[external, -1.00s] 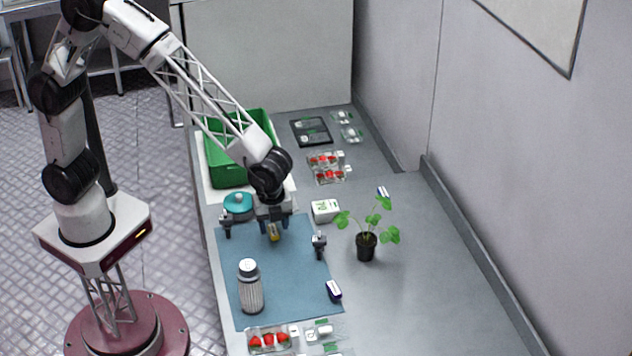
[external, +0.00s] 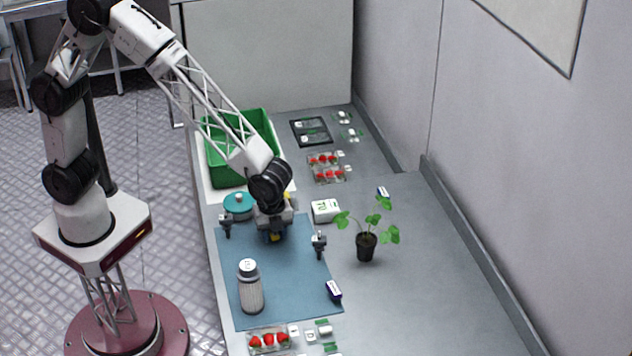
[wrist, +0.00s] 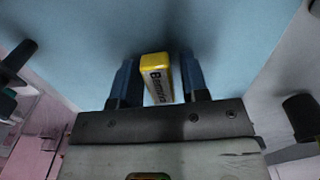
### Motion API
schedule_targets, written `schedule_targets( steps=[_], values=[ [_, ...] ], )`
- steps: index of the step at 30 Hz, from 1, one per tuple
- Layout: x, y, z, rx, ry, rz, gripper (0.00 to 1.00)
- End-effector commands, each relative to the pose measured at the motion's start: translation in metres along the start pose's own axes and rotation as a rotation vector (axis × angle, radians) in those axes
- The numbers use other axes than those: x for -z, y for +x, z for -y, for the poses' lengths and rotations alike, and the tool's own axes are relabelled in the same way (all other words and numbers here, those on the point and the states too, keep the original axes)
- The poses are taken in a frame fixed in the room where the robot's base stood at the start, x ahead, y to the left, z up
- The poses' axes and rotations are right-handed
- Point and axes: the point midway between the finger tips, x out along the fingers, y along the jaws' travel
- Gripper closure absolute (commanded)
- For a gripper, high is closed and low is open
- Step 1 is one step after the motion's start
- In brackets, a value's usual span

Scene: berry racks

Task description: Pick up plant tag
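The plant tag (wrist: 157,80) is a small pale piece with a yellow top edge and dark lettering. It is over the blue mat (external: 290,285), and its yellow edge (external: 275,238) also shows in the external view. My gripper (wrist: 159,68) points down with one blue finger on each side of the tag. A narrow gap shows between the tag and the right finger; the left finger is very close to it. The fingers look open around the tag. In the external view my gripper (external: 274,236) is low over the mat's far part, and its fingertips are mostly hidden.
Two small dark stands (external: 319,243) flank the mat.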

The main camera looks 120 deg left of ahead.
Motion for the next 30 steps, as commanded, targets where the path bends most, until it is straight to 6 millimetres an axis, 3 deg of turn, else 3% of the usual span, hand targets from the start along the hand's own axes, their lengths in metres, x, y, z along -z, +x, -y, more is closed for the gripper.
schedule_targets(
  steps=[1, 8, 20, 30],
  values=[
    [0.0, 0.0, 0.0, 0.0, 0.0, 0.0, 0.67],
    [0.0, 0.0, 0.0, 0.0, 0.0, 0.0, 0.99],
    [0.0, -0.007, 0.0, 0.001, 0.0, 0.0, 1.0],
    [0.0, -0.048, 0.0, 0.001, 0.0, -0.001, 1.0]
  ],
)
